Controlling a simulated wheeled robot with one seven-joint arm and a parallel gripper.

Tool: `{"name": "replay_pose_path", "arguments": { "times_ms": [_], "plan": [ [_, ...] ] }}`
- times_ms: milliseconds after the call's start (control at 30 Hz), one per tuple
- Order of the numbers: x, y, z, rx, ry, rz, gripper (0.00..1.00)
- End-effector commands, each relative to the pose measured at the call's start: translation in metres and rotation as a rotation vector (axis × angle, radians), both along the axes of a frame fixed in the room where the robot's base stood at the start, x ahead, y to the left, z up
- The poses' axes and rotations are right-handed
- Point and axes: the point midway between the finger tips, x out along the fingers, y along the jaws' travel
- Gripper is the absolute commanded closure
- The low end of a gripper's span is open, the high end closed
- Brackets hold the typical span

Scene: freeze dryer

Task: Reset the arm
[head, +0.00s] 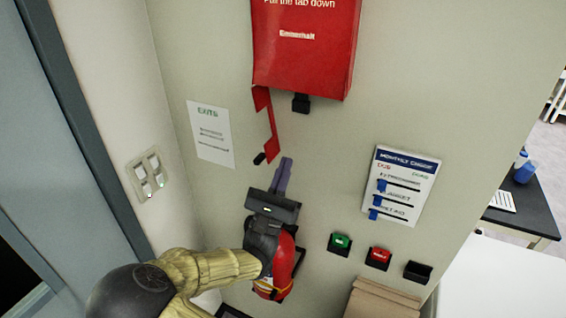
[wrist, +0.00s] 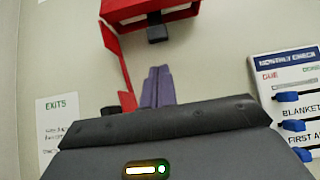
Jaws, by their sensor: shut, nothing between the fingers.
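My gripper (head: 284,165) is shut and empty, its purple-grey fingers together and pointing up toward the wall. It also shows in the wrist view (wrist: 157,75), with the dark gripper body across the bottom. My arm reaches in from the lower left of the head view, bent at the elbow. Just above the fingertips, a red flap (head: 268,125) hangs below a red wall box (head: 303,45) lettered "Pull the tab down". I cannot tell whether the fingers touch the flap. A red object with a yellow strap (head: 276,285) is partly hidden behind the gripper.
An exits sheet (head: 211,133) and a switch plate (head: 147,174) are at left. A monthly check board (head: 402,187) with blue sliders is at right, above a green block (head: 340,243), a red block (head: 379,257) and a black holder (head: 417,271). Cardboard (head: 380,302) stands below.

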Motion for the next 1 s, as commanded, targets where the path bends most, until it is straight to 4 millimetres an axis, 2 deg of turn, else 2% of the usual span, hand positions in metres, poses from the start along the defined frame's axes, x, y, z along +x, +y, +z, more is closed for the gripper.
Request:
{"name": "replay_pose_path", "arguments": {
  "times_ms": [167,267,367,467,500,600,700,833,900,1000],
  "plan": [
    [0.001,-0.005,-0.001,0.013,0.006,-0.013,1.0],
    [0.003,-0.027,-0.007,0.067,0.03,-0.067,1.0],
    [0.004,-0.069,-0.019,0.177,0.072,-0.175,1.0],
    [-0.002,-0.123,-0.04,0.336,0.126,-0.319,1.0],
    [-0.007,-0.144,-0.05,0.407,0.148,-0.38,1.0],
    [-0.025,-0.188,-0.076,0.589,0.193,-0.521,1.0],
    [-0.049,-0.224,-0.104,0.782,0.226,-0.654,1.0],
    [-0.086,-0.255,-0.142,1.062,0.249,-0.817,1.0],
    [-0.107,-0.263,-0.161,1.223,0.25,-0.895,1.0],
    [-0.134,-0.264,-0.185,1.458,0.23,-0.986,1.0]
  ]
}}
